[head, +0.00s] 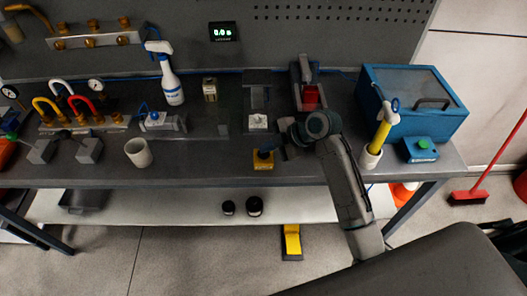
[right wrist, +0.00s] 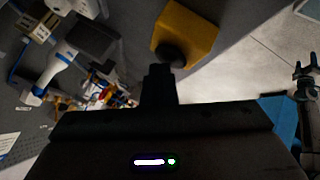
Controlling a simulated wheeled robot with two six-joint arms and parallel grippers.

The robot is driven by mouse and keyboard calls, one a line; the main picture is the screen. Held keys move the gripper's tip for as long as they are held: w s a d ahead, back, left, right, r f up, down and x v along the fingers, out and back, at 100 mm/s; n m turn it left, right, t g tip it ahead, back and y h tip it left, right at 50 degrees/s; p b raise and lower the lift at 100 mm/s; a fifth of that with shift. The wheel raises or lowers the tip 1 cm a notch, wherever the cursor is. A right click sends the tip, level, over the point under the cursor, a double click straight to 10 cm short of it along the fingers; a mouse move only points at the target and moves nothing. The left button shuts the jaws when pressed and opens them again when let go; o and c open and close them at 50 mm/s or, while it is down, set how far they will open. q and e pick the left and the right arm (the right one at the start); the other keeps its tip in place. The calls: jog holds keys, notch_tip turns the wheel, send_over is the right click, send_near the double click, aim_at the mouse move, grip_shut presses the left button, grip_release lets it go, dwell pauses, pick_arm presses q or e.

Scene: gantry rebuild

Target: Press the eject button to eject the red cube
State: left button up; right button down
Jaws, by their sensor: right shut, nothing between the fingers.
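The red cube (head: 310,97) sits in a dark upright fixture (head: 295,72) at the back of the bench. A yellow box (head: 263,165) with a dark round button on top stands near the bench's front edge. The yellow box (right wrist: 190,30) and its black button (right wrist: 172,53) also show in the right wrist view. My right gripper (head: 274,146) is shut and empty, just beside the button. Its closed fingertips (right wrist: 160,70) appear very close to the button; I cannot tell whether they touch.
A blue case (head: 410,95), a yellow-handled tool in a white cup (head: 371,158) and a blue box with a green button (head: 420,149) stand to the right. A spray bottle (head: 172,85) and a white cup (head: 138,152) stand left. The bench front between is clear.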

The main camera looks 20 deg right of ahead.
aim_at(268, 154)
jog(key=shift+r+p, duration=0.75)
jog(key=shift+r, duration=0.1)
notch_tip(268, 154, up, 5)
jog(key=p, duration=0.4)
dwell(0.5)
